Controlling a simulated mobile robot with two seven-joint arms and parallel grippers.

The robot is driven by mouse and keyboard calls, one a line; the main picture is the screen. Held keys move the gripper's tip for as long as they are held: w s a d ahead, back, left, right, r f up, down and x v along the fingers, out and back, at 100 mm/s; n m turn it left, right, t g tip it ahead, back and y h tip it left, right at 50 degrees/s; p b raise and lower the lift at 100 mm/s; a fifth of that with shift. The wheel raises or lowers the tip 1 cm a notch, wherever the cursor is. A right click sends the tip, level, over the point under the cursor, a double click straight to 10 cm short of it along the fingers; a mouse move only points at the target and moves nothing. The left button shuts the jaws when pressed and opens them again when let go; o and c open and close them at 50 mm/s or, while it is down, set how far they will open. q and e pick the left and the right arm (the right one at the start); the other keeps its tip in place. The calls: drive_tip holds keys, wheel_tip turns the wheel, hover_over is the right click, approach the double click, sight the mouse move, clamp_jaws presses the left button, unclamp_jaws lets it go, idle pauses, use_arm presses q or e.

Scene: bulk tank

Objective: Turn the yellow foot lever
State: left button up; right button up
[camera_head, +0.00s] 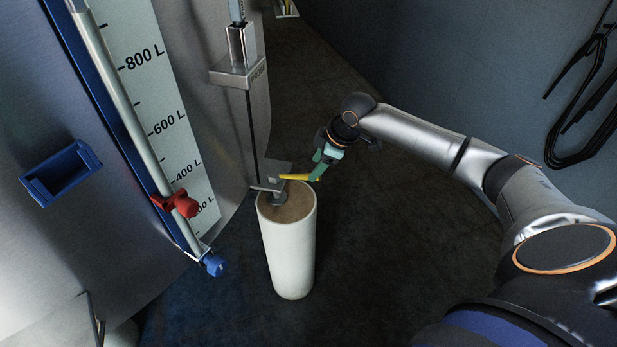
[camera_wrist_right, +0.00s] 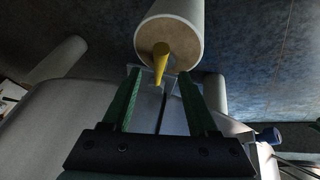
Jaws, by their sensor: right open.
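The yellow foot lever (camera_head: 298,177) sticks out to the right above the top of a white cylindrical foot (camera_head: 289,243) beside the tank. My right gripper (camera_head: 318,171), with green fingers, is at the lever's free right end in the head view. In the right wrist view the yellow lever (camera_wrist_right: 160,62) lies between and just beyond the tips of the open green fingers (camera_wrist_right: 155,85). I cannot tell whether a finger touches it. A grey metal fitting (camera_head: 279,193) sits at the lever's inner end. My left gripper is not in view.
The steel tank wall (camera_head: 235,130) rises at the left, with a litre scale (camera_head: 165,100), a red clamp (camera_head: 180,203), a blue valve end (camera_head: 213,264) and a blue holder (camera_head: 62,172). Black hoses (camera_head: 580,110) hang on the right wall. The dark floor right of the foot is clear.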

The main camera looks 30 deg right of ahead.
sight(309, 174)
drive_tip(key=b+x, duration=0.1)
drive_tip(key=x, duration=0.4)
drive_tip(key=shift+w+f, duration=0.2)
drive_tip(key=shift+f, duration=0.15)
drive_tip(key=shift+c, duration=0.3)
clamp_jaws()
idle(0.8)
